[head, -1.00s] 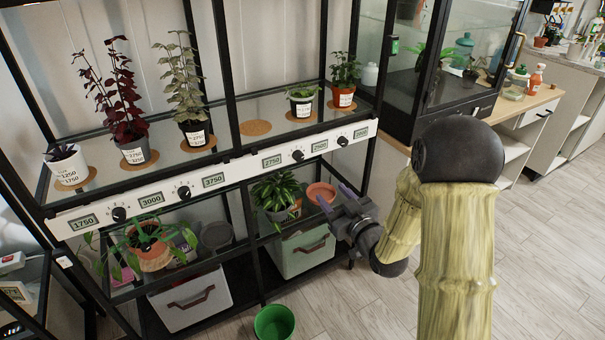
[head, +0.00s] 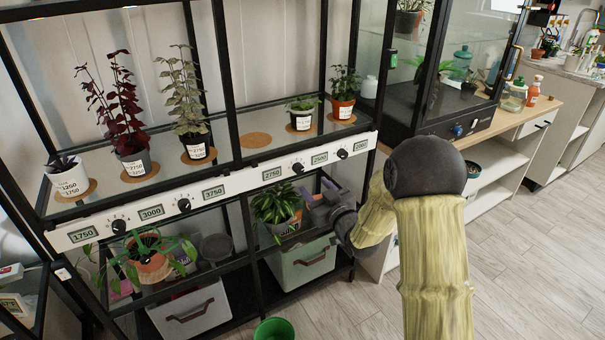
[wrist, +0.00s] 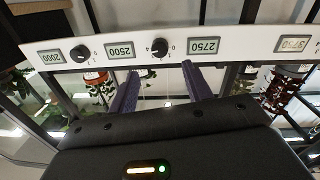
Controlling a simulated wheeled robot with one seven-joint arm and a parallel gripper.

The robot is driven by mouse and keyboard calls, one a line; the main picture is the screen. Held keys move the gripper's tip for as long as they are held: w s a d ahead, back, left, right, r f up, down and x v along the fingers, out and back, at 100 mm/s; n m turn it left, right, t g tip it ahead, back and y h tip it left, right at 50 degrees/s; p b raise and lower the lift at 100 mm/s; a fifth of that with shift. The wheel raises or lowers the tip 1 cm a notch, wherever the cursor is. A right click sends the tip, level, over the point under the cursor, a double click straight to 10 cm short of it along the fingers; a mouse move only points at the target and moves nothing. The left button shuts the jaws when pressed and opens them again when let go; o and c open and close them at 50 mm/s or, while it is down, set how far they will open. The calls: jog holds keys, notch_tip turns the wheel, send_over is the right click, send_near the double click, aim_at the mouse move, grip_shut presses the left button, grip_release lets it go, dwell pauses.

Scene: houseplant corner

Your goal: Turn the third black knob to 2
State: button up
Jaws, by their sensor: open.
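The third black knob (head: 298,168) sits on the white strip (head: 235,181) along the shelf front, between the labels 2750 and 2500. In the wrist view the strip appears upside down, and this knob (wrist: 160,48) is near the middle. My gripper (head: 318,196) is below and slightly right of the knob in the head view. In the wrist view its two purple fingers (wrist: 162,70) are spread and empty, one to each side below the knob, apart from it. The knob's exact setting is too small to read.
Other black knobs sit on the strip: the first (head: 118,227), second (head: 183,205) and fourth (head: 342,154). A leafy plant (head: 275,202) stands on the lower shelf, left of my gripper. A grey-green bin (head: 302,262) is beneath it. A green bucket (head: 274,331) stands on the floor.

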aim_at(300, 171)
jog(key=x, duration=0.8)
jog(key=shift+w+a, duration=0.2)
jog(key=shift+d, duration=0.1)
jog(key=c, duration=1)
